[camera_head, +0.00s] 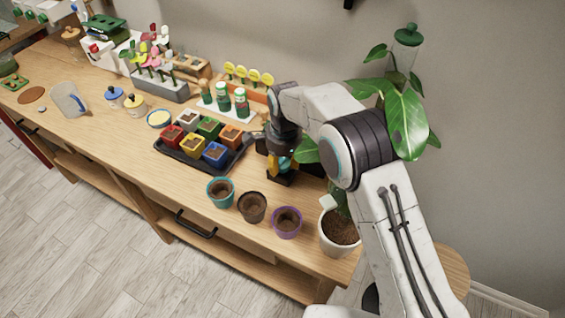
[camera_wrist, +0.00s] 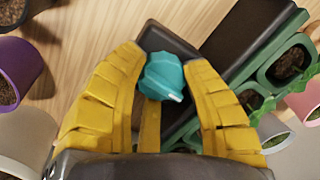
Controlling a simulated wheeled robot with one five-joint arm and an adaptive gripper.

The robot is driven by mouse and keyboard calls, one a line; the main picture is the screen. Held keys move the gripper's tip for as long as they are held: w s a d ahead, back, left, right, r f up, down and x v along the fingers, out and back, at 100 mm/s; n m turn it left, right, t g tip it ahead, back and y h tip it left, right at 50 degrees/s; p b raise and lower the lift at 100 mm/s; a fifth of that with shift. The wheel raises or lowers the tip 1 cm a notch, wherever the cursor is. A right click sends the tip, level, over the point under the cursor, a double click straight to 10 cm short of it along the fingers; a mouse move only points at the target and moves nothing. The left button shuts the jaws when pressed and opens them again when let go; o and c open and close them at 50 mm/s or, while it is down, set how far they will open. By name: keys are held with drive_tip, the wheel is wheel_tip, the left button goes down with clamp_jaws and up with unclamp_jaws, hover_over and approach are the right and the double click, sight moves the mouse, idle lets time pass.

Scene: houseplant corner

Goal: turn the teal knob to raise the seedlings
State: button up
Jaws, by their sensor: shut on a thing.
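The teal knob (camera_wrist: 162,76) sits between the yellow fingers of my gripper (camera_wrist: 162,62) in the wrist view. The fingers are shut on it, one on each side. A dark block (camera_wrist: 165,45) lies beneath the knob. To its right is a green holder (camera_wrist: 262,76) with soil-filled cups and a few leafy seedlings (camera_wrist: 262,110), partly cut off by the frame. In the head view my gripper (camera_head: 277,163) points down over a dark base (camera_head: 281,180) on the bench. The knob and most of the holder are hidden there by my arm.
Teal (camera_head: 220,192), brown (camera_head: 252,207) and purple (camera_head: 287,222) pots stand along the bench's front. A black tray (camera_head: 171,157) of colored pots is left of my gripper. A white pot (camera_head: 338,238) with a large-leaved plant stands close by my arm.

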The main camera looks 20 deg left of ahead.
drive_tip(key=shift+s+a+f, duration=0.1)
drive_tip(key=shift+s, duration=0.05)
drive_tip(key=o, duration=1.1)
drive_tip(key=shift+a, duration=0.15)
drive_tip(key=shift+c, duration=0.2)
drive_tip(key=shift+o, duration=0.7)
